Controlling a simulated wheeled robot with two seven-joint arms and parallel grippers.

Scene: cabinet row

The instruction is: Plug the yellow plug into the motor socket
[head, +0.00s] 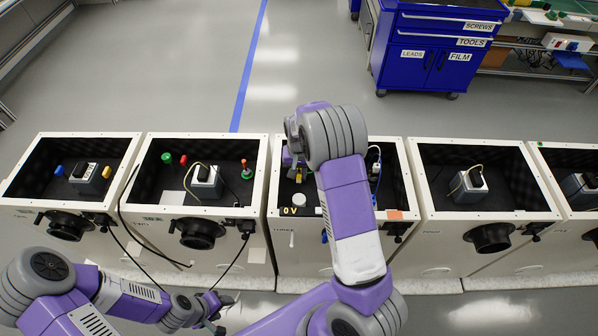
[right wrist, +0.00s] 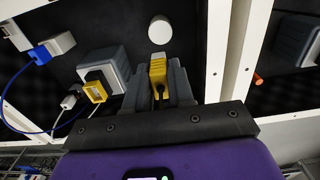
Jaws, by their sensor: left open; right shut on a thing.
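The yellow plug (right wrist: 157,72) is between the fingers of my right gripper (right wrist: 159,82), seen in the right wrist view; its dark cable runs back between the fingers. Its pale tip points toward a white round piece (right wrist: 160,30). A grey block (right wrist: 106,66) with a black fitting and a yellow-framed square piece (right wrist: 96,92) is left of the gripper, apart from the plug. I cannot tell for certain which part is the motor socket. In the head view my right gripper (head: 292,160) is inside the middle cabinet, mostly hidden by its wrist. My left gripper (head: 216,314) is open and empty, low in front of the cabinets.
A blue plug (right wrist: 38,53), a white box (right wrist: 60,42) and a white plug (right wrist: 68,102) with cables lie left of the block. White cabinet walls (right wrist: 238,50) stand close on the right. Open cabinets (head: 205,140) flank the middle one. A blue drawer cart (head: 430,60) stands behind.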

